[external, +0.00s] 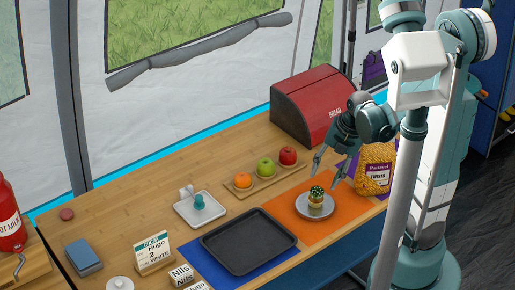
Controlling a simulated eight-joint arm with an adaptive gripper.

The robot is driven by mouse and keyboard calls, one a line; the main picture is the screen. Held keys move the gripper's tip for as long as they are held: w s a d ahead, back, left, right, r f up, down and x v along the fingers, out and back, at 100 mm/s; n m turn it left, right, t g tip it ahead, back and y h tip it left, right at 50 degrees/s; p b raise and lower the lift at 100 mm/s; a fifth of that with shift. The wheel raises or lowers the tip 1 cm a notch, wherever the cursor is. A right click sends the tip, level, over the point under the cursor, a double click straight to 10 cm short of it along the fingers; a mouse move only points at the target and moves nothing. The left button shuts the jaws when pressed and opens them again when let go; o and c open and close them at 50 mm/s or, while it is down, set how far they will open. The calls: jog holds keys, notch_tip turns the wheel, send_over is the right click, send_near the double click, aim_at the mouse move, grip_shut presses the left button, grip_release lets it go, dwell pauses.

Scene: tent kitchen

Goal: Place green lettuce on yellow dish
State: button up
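A small stack with a dark green, speckled top (317,190) and tan-yellow sides stands upright on a round silver-grey plate (326,211). The green top may be the lettuce; it is too small to be sure. The plate lies on an orange mat (305,237). I see no dish that is clearly yellow. My gripper (326,176) is above and just behind the stack, its two fingers spread apart. It looks empty, with nothing between the fingertips.
A pasta bag (375,170) stands right of my gripper, and a red bread box (312,107) is behind. A fruit board (265,184), a white tray (188,215) and a dark tray (248,242) lie left. The wooden table (130,206) has free room at the back left.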

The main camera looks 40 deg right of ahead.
jog(key=shift+p+v, duration=0.65)
jog(key=shift+v, duration=1.65)
jog(key=shift+r, duration=0.1)
jog(key=s+a+r+m+t+h, duration=0.1)
jog(key=a+r+m+t, duration=0.1)
jog(key=r+m, duration=0.6)
jog(key=s+a+r+m+t+h, duration=0.1)
jog(key=a+r+m, duration=0.3)
jog(key=m, duration=1.3)
jog(key=shift+s+a+r+t, duration=0.25)
jog(key=shift+s+r+t, duration=0.35)
jog(key=shift+r, duration=1.6)
jog(key=shift+w+f, duration=0.1)
